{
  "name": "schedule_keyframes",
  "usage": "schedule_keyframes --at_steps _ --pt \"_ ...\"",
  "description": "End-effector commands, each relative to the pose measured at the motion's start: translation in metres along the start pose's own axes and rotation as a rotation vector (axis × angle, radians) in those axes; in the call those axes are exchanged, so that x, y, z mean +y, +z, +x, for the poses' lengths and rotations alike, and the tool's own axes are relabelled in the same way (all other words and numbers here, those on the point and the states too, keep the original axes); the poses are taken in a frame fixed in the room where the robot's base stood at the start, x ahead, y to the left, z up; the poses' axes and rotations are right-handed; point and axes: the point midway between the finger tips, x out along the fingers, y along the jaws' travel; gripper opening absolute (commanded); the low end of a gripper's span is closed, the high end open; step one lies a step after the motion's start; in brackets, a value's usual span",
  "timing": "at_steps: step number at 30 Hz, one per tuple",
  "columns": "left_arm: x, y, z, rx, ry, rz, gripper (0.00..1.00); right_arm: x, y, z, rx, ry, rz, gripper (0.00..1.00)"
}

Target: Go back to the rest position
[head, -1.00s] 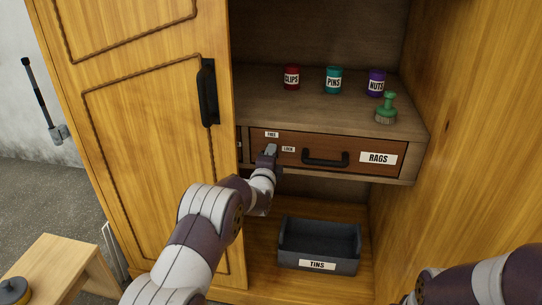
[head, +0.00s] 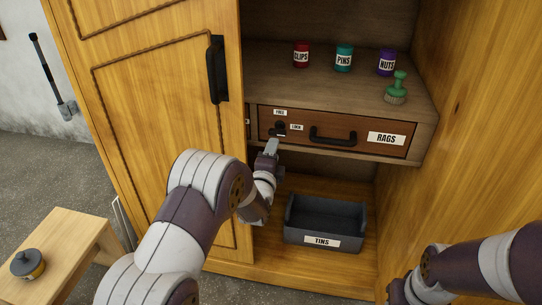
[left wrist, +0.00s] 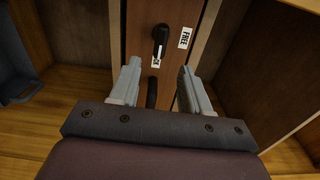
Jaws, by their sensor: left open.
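My left gripper (head: 270,148) is in front of the RAGS drawer (head: 356,143), just below a dark turn knob (head: 281,128) with FREE and LOCK labels. In the left wrist view my left gripper (left wrist: 157,88) has its two fingers apart with nothing between them. The black knob (left wrist: 160,36) is beyond the fingertips, apart from them, and its pointer is toward the partly hidden LOCK label. The drawer looks shut, with a black handle (head: 333,136). My right arm shows at the lower right, but its gripper is out of view.
Red CLIPS (head: 301,55), teal PINS (head: 344,58) and purple NUTS (head: 386,63) tins and a green brush (head: 397,88) stand on the shelf above. A grey TINS bin (head: 323,241) sits below. A wooden door (head: 165,120) is at left, a low bench (head: 60,250) at lower left.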

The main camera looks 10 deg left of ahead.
Motion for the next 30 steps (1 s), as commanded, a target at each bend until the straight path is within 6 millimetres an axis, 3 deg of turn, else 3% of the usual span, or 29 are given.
schedule_keyframes --at_steps 6,20,22,23,25,27,30 --pt "0.0 0.0 -0.025 0.0 0.001 0.0 0.47 0.0 0.0 -0.003 0.0 0.0 0.0 0.43" --pt "0.001 0.0 -0.026 0.0 0.003 -0.031 0.47 0.0 0.0 -0.002 0.0 0.0 0.0 0.43" --pt "0.017 -0.002 -0.027 0.001 0.078 -0.153 0.47 0.0 0.0 -0.002 0.0 0.0 0.0 0.43" --pt "0.034 -0.003 -0.032 -0.004 0.154 -0.235 0.47 0.0 0.0 -0.002 0.0 0.0 0.0 0.43" --pt "0.082 -0.006 -0.058 -0.06 0.406 -0.464 0.47 0.0 0.0 -0.003 0.0 0.0 0.0 0.43" --pt "0.115 -0.004 -0.11 -0.223 0.701 -0.739 0.47 0.0 0.0 -0.003 0.0 0.0 0.0 0.43" --pt "0.125 0.004 -0.191 -0.53 0.979 -1.0 0.47 0.0 0.0 -0.003 0.0 0.0 0.0 0.43"
